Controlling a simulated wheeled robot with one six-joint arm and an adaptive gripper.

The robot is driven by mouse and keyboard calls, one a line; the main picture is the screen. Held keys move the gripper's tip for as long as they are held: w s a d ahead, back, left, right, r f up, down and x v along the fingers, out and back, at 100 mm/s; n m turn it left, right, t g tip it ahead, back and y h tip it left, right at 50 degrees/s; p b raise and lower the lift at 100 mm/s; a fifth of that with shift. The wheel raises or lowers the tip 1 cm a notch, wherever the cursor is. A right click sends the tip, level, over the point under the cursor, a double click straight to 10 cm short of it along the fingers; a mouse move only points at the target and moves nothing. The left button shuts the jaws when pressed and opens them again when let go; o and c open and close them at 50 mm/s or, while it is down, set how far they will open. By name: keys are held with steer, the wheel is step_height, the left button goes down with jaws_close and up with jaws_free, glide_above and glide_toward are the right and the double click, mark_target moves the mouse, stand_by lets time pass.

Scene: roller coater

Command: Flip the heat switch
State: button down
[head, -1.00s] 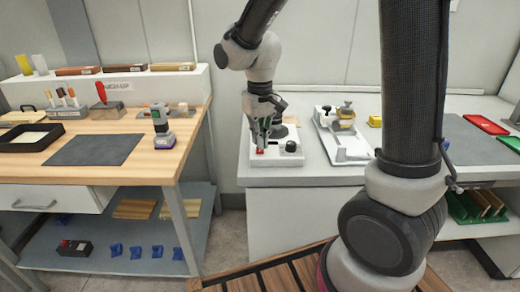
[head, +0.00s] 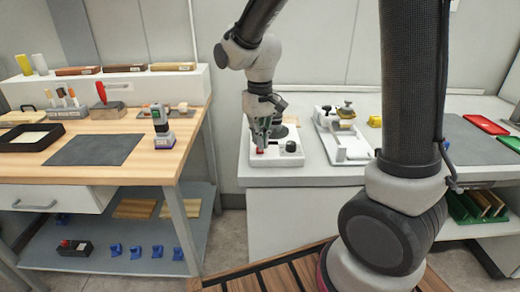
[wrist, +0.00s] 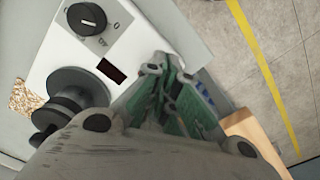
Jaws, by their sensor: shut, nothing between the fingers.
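The white coater base (head: 290,159) stands on the grey-white counter, with a black knob (head: 291,146) and a small red switch (head: 259,150) on its front. In the wrist view the switch (wrist: 111,70) is a dark reddish rectangle beside the marked black knob (wrist: 86,18). My gripper (head: 263,143) is over the switch end of the base, its fingers shut and empty. In the wrist view my gripper (wrist: 165,70) lies to the right of the switch, near the panel's edge. I cannot tell whether the fingertips touch the panel.
A black roller part (wrist: 75,95) stands close to the left of my fingers. A white fixture (head: 345,140) stands right of the coater. The wooden workbench (head: 180,165) is to the left, across a gap. Floor shows beyond the counter edge in the wrist view.

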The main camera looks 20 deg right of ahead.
mark_target(260, 151)
steer(key=shift+f, duration=1.15)
stand_by(0.6)
steer(key=shift+r, duration=3.5)
steer(key=s, duration=0.1)
steer(key=s+d+f, duration=0.1)
steer(key=shift+s+n+g, duration=0.3)
steer(key=shift+s+n, duration=0.05)
steer(key=shift+n, duration=0.05)
steer(key=s+d+r+m+t, duration=0.1)
steer(key=s+d+r+t, duration=0.1)
steer(key=s+d+r, duration=0.2)
steer(key=s+d+r+m+t, duration=0.2)
steer(key=s+d+r, duration=0.3)
steer(key=s+d, duration=0.5)
steer(key=shift+s+r+t, duration=0.2)
steer(key=shift+s+t, duration=0.3)
steer(key=shift+s, duration=0.65)
steer(key=c, duration=2.2)
jaws_free()
